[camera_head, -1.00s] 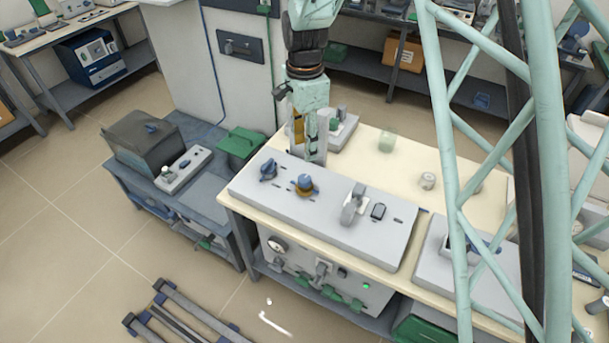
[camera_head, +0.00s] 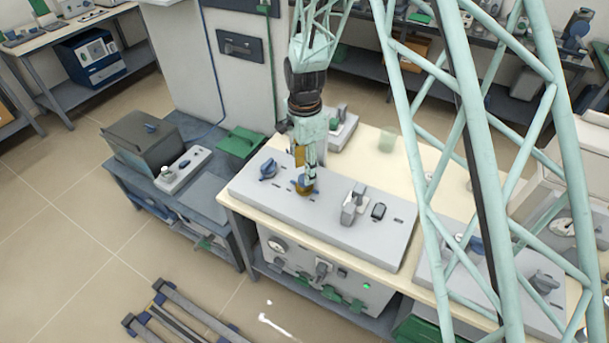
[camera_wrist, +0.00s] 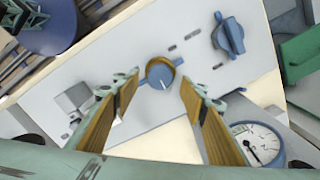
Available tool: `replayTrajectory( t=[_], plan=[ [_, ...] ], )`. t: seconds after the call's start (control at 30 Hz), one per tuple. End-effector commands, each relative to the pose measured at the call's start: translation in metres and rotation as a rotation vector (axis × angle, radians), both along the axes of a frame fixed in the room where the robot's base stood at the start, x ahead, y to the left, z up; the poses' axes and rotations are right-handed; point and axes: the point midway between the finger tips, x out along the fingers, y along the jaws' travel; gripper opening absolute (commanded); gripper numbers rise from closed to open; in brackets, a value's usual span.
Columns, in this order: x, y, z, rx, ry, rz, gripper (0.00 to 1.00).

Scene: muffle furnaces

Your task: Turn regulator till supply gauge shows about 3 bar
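The regulator knob (camera_head: 306,189) is blue with a brass-coloured base on the grey sloped panel (camera_head: 385,228). In the wrist view the knob (camera_wrist: 160,73) shows a white pointer mark. My gripper (camera_head: 307,178) is just over the knob in the head view and partly hides it. In the wrist view my gripper (camera_wrist: 158,82) is open, its two brown-padded fingers apart on either side of the knob, with visible gaps. A round white gauge (camera_wrist: 257,145) with a dark needle is at the lower right; I cannot read its value.
A blue rotary knob (camera_head: 268,169) is left of the regulator, and a grey lever (camera_head: 353,203) is right of it. A small grey device (camera_head: 342,128) stands behind the panel. The beige tabletop (camera_head: 430,180) is mostly clear behind the panel's right part.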

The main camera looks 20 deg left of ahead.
Motion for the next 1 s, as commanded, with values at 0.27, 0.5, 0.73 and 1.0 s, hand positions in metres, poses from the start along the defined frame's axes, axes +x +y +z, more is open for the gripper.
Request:
replayTrajectory(
  t=[0.27, 0.5, 0.73, 1.0],
  plan=[
    [0.0, 0.0, -0.024, -0.001, 0.001, 0.0, 0.39],
    [0.0, 0.0, -0.03, 0.0, 0.0, 0.0, 0.39],
    [0.0, 0.0, -0.03, 0.0, 0.0, 0.0, 0.39],
    [0.0, 0.0, -0.03, 0.0, 0.0, 0.0, 0.17]
  ],
)
